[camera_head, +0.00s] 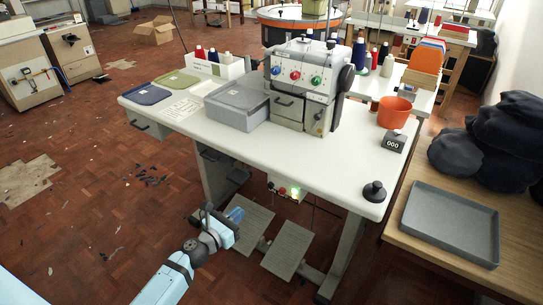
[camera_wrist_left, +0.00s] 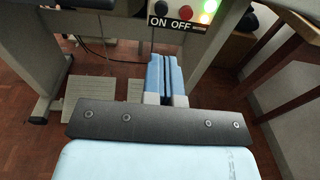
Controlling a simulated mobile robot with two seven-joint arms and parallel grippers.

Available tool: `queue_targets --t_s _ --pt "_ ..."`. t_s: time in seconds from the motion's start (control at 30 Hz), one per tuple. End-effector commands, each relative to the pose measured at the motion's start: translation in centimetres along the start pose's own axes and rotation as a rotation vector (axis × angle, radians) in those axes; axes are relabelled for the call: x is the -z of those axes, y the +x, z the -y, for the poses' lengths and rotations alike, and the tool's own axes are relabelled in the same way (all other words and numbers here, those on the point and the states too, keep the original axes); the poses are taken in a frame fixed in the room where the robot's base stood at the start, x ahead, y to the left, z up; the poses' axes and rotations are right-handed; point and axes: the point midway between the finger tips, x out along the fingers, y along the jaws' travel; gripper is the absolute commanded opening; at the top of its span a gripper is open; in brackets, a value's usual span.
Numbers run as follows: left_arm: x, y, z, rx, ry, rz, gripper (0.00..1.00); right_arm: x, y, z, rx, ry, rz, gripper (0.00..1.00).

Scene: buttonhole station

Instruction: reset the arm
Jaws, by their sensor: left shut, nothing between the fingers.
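My left arm comes in from the bottom left in the head view. My left gripper (camera_head: 236,214) is low in front of the white sewing table (camera_head: 300,155), below the level of its top and above the floor pedals. In the left wrist view the blue fingers of my left gripper (camera_wrist_left: 165,75) lie together, shut with nothing between them. They point toward the switch box (camera_wrist_left: 183,18) marked ON OFF, which has a lit green light. The fingers look apart from the box. My right gripper is not in view.
The buttonhole machine (camera_head: 307,80) stands on the table with a grey box (camera_head: 237,104), an orange pot (camera_head: 394,112) and a black knob-like item (camera_head: 374,191). Pedals (camera_head: 287,249) sit on the floor under it. A grey tray (camera_head: 450,222) lies on the wooden bench at right.

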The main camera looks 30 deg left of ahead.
Motion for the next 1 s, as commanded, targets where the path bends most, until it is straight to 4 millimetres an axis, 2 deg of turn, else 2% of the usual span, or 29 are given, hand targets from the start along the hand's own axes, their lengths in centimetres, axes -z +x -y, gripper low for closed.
queue_targets --t_s 0.2,0.27,0.33,0.47,0.6,0.7,0.8,1.0 --pt "0.0 -0.1 0.4 0.009 0.034 -0.003 0.0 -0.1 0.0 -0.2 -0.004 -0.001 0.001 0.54" --pt "-0.1 -0.4 1.2 0.028 0.114 -0.009 0.0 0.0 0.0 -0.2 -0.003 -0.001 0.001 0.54" --pt "0.0 -1.0 3.1 0.072 0.285 -0.021 0.0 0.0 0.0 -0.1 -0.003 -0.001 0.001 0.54" --pt "-0.1 -3.1 8.0 0.198 0.795 -0.026 0.0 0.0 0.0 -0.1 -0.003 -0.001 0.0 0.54" --pt "-0.1 -6.1 13.3 0.349 1.424 0.014 0.0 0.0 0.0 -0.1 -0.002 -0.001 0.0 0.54" --pt "-0.3 -8.2 16.1 0.439 1.842 0.066 0.0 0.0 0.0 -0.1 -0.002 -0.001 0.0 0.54" --pt "-0.7 -10.0 18.0 0.505 2.189 0.119 0.0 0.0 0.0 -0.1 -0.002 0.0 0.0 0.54" --pt "-1.8 -12.7 20.2 0.598 2.721 0.212 0.0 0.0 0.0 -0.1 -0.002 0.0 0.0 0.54"
